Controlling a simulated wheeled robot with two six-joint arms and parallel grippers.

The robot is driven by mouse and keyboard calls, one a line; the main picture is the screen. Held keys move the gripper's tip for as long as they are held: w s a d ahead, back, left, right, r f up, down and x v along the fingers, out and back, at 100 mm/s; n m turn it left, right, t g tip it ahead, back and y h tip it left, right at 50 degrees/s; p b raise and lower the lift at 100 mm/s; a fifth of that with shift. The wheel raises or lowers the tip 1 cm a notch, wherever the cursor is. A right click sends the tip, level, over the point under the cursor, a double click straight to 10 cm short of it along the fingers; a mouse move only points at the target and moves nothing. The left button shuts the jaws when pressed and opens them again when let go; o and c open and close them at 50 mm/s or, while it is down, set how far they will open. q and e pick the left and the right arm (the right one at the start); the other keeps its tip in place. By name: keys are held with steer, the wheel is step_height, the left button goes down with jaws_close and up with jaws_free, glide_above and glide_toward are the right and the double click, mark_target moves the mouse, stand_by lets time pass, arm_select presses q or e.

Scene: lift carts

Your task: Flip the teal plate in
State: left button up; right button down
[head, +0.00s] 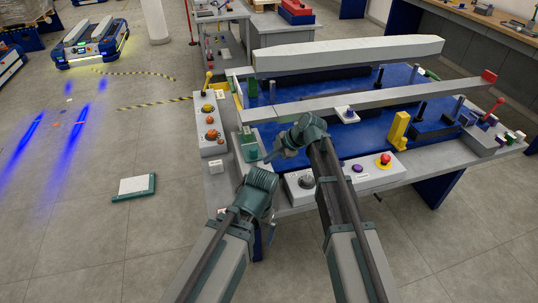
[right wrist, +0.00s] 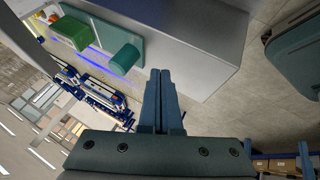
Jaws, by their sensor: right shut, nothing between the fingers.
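A teal plate (head: 247,147) stands at the left front of the blue-topped workbench, beside a grey control box. In the right wrist view the teal plate (right wrist: 112,38) lies on a grey surface, with a teal cylinder (right wrist: 126,58) and a green block (right wrist: 74,32) on or against it. My right gripper (head: 268,158) is just right of the plate, its fingers pointing left. Its fingers (right wrist: 160,72) are together and empty, apart from the plate in the wrist view. My left gripper (head: 268,218) is low at the bench's front edge; its fingers are too small to read.
A grey control box (head: 212,130) with orange knobs stands left of the plate. A long grey beam (head: 348,54) and a thinner bar (head: 370,100) cross the bench. A box with a red button (head: 372,172) is at the front. The floor at left is mostly open.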

steer(key=shift+s+d+r+p, duration=0.15)
steer(key=shift+r+p, duration=0.2)
steer(key=shift+r, duration=0.2)
steer(key=shift+s+d+r+p, duration=0.1)
steer(key=shift+r+p, duration=0.25)
steer(key=shift+r, duration=0.15)
steer(key=p+v, duration=0.5)
steer(key=v, duration=0.2)
steer(key=shift+d+f, duration=0.15)
steer(key=s+d+f+m+g+h, duration=0.1)
steer(key=s+m+h, duration=0.3)
steer(key=s+m, duration=0.5)
steer(key=s+d+f+m+g+h, duration=0.1)
steer(key=s+d+f+m+h, duration=0.1)
steer(key=s+m, duration=0.8)
steer(key=s+f+h, duration=0.1)
steer(key=s+h, duration=0.1)
steer(key=s, duration=0.3)
steer(key=shift+s+d+f, duration=0.15)
steer(key=shift+s+d, duration=0.2)
steer(key=shift+d, duration=0.05)
